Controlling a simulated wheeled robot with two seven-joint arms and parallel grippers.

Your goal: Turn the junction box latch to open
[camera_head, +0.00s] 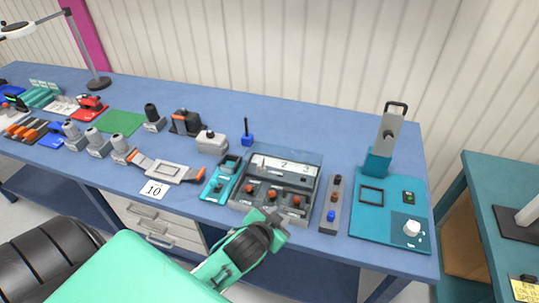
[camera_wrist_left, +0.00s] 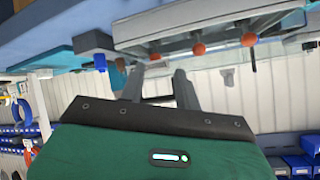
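A grey box unit (camera_head: 276,185) with a clear upper cover, number labels and three red knobs stands near the table's front edge. I cannot tell for certain that it is the junction box, nor which part is the latch. In the left wrist view its underside edge and red knobs (camera_wrist_left: 197,48) show at the top, tilted. My left gripper (camera_head: 277,222) is just in front of the unit's front edge. In the left wrist view its two fingers (camera_wrist_left: 160,82) are apart with nothing between them. My right gripper is not in view.
A teal tray (camera_head: 222,182) stands left of the unit, and a grey button strip (camera_head: 331,211) right of it. A teal board (camera_head: 385,238) with a white knob is further right. A grey box (camera_head: 212,140) stands behind. The blue table (camera_head: 330,140) is clear at the back.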

